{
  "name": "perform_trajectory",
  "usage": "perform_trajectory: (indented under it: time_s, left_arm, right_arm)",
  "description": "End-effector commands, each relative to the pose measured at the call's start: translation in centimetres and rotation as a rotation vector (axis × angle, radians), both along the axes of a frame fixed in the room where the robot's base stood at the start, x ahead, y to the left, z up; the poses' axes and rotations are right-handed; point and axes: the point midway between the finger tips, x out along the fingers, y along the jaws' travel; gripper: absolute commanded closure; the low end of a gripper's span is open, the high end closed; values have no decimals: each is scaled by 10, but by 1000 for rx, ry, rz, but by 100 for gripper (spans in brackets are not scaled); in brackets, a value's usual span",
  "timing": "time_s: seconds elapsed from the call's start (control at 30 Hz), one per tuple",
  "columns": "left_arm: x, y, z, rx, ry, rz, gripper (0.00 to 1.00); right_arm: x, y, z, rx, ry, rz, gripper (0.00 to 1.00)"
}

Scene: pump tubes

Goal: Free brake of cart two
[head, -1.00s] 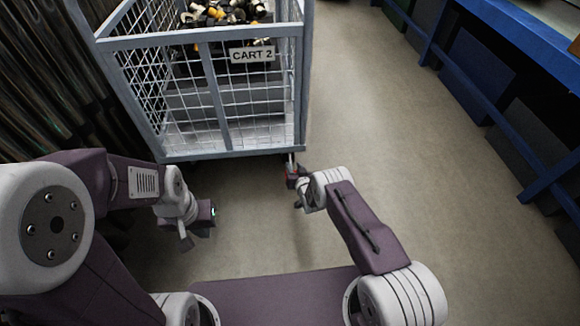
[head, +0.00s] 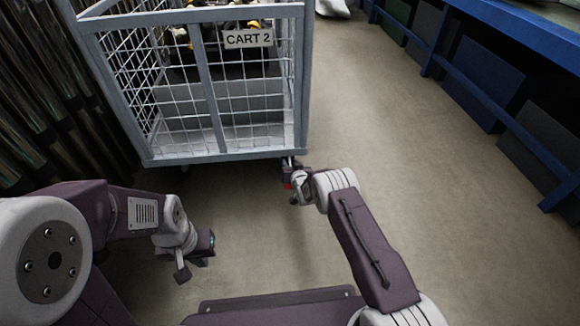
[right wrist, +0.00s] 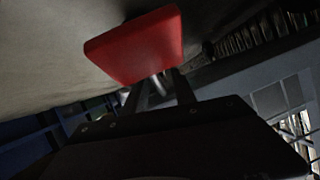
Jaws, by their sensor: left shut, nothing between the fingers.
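Cart 2 (head: 215,155) is a grey wire-mesh cart with a "CART 2" sign, at the upper left of the head view. A red brake pedal (head: 287,184) shows small below its near right corner. In the right wrist view the red pedal (right wrist: 135,47) is large and close, covering my right fingertips. My right gripper (head: 297,194) is at the pedal; its two fingers show a gap with a pale rod-like part between them, but whether they grip anything is hidden. My left gripper (head: 183,274) is shut and empty, pointing down, left of and nearer than the pedal.
Dark hanging strips (head: 40,120) line the left side beside the cart. A blue rack (head: 470,80) with dark panels runs along the right. The floor (head: 400,150) between cart and rack is clear. The cart holds dark parts with yellow and white ends.

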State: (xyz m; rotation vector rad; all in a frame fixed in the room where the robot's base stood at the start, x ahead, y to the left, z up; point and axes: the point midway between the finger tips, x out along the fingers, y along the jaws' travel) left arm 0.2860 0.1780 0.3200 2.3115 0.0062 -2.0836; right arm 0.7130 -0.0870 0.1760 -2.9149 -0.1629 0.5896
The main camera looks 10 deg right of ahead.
Motion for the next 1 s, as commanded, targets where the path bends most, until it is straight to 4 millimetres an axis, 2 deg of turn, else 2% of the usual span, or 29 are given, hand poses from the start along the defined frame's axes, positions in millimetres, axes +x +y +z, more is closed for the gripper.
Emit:
perform_trajectory:
  time_s: [0.03, 0.1, 0.13, 1.0]
  left_arm:
    - [0, 0, 0, 0, 0, 0, 100]
    - [0, 0, 0, 0, 0, 0, 100]
    - [0, 0, 0, 0, 0, 0, 100]
    - [0, 0, 0, 0, 0, 0, 100]
  right_arm:
    - [0, 0, 0, 0, 0, 0, 76]
    - [0, 0, 0, 0, 0, 0, 95]
    - [0, 0, 0, 0, 0, 0, 100]
    - [-1, 0, -1, 0, 2, 0, 100]
